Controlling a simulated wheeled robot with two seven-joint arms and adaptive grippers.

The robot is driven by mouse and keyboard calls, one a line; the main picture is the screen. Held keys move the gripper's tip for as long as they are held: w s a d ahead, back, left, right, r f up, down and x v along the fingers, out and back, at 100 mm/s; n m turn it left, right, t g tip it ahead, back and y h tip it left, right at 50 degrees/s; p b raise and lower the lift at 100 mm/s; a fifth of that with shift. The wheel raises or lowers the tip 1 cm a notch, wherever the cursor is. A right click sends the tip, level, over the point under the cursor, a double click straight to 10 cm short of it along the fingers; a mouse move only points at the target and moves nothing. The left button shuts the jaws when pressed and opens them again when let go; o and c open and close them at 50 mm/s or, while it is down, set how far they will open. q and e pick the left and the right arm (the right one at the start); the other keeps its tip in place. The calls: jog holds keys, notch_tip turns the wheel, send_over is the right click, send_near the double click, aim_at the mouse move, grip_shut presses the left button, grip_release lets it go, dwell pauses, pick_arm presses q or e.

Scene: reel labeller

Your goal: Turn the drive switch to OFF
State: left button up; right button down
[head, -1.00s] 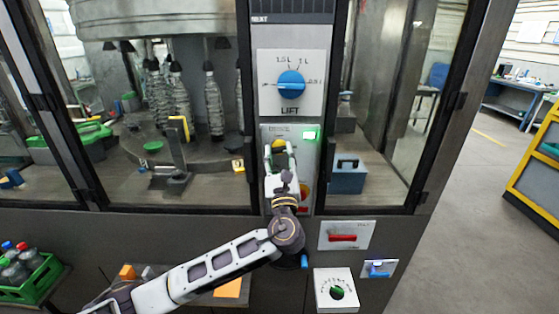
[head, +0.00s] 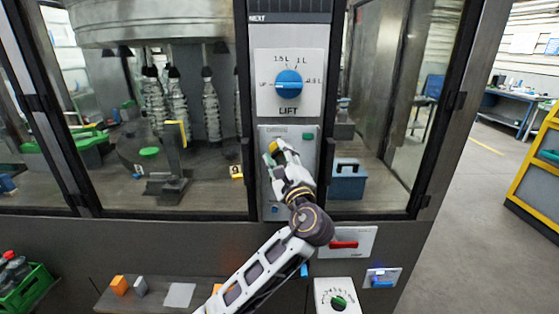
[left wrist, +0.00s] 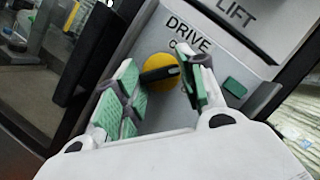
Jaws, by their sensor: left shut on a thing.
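The drive switch is a yellow disc with a black handle (left wrist: 160,74), below the word DRIVE in the left wrist view. Its yellow edge (head: 274,146) shows in the head view on the grey DRIVE panel (head: 307,160). My left gripper (head: 277,152) reaches up to the panel, tilted, and is shut on the switch handle. In the left wrist view its green-padded fingers (left wrist: 163,80) lie either side of the handle. The position mark by the switch is partly hidden and not readable. A dark green lamp (head: 308,136) is at the panel's upper right. My right gripper is not in view.
The blue LIFT knob (head: 289,84) is just above. Below right are a red handle (head: 344,244), a small blue-lit switch (head: 381,278) and a white dial box (head: 337,297). Glass doors flank the panel. A shelf (head: 165,298) with small blocks is at lower left.

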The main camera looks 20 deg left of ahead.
pick_arm(q)
jog(key=shift+n+g, duration=0.3)
jog(key=shift+n, duration=0.6)
jog(key=shift+d+r+n+g, duration=0.1)
jog(key=shift+n+g, duration=0.4)
jog(key=shift+n, duration=0.7)
jog(key=n+g, duration=0.1)
jog(key=n, duration=0.2)
jog(key=shift+r+n, duration=0.1)
jog(key=shift+n, duration=0.3)
jog(key=shift+g, duration=0.3)
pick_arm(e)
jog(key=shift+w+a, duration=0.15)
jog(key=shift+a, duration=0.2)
pick_arm(q)
jog(key=shift+n, duration=0.3)
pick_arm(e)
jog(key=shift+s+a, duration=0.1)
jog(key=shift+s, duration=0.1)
pick_arm(q)
jog(key=o, duration=0.7)
jog(key=shift+o, duration=0.2)
